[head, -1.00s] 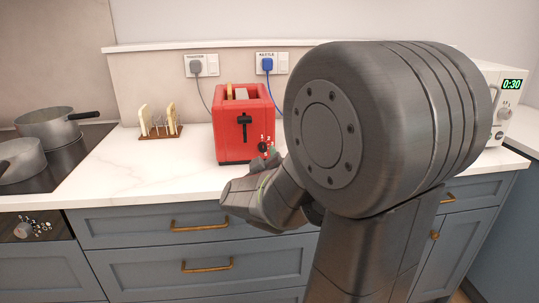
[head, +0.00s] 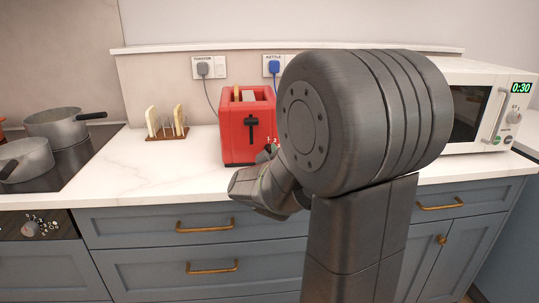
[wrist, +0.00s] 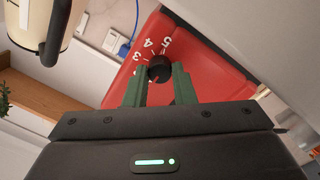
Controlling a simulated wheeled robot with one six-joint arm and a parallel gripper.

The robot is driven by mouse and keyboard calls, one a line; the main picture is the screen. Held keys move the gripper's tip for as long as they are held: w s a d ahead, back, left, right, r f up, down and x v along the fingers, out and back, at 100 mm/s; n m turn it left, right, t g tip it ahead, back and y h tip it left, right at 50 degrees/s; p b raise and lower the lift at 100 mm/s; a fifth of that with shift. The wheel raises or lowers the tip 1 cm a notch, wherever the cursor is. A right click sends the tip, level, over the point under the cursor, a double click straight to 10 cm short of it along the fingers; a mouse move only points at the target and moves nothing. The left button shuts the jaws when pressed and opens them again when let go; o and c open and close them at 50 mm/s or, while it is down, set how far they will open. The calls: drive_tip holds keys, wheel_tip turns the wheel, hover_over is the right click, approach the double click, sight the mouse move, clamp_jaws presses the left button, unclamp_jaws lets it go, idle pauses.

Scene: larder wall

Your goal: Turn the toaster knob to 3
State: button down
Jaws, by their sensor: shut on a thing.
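The red toaster (head: 235,146) stands on the white counter, bread in its top and a black lever on its front. My gripper (wrist: 160,77) is shut on the toaster's black knob (wrist: 159,67), with one green finger on each side. In the wrist view the numbers 3, 4 and 5 show in white around the knob's upper edge; the rest are hidden. I cannot tell clearly which number the knob points to.
A toast rack (head: 167,124) stands left of the toaster, with pots (head: 63,124) on the hob further left. A white microwave (head: 480,140) is at the right. The cords of the toaster plug (head: 203,68) and kettle plug (head: 273,67) hang behind the toaster.

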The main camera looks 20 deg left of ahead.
drive_tip(key=shift+m, duration=0.4)
drive_tip(key=m+b, duration=0.1)
drive_tip(key=m, duration=0.2)
drive_tip(key=shift+m+b, duration=0.3)
drive_tip(key=m+b, duration=0.1)
drive_tip(key=m, duration=0.2)
drive_tip(key=shift+m, duration=0.3)
drive_tip(key=m+b, duration=0.2)
drive_tip(key=m, duration=0.2)
drive_tip(key=shift+g, duration=0.4)
drive_tip(key=shift+m+y+b, duration=0.3)
drive_tip(key=shift+m+b, duration=0.5)
drive_tip(key=shift+m, duration=0.8)
drive_tip(key=c, duration=1.2)
unclamp_jaws()
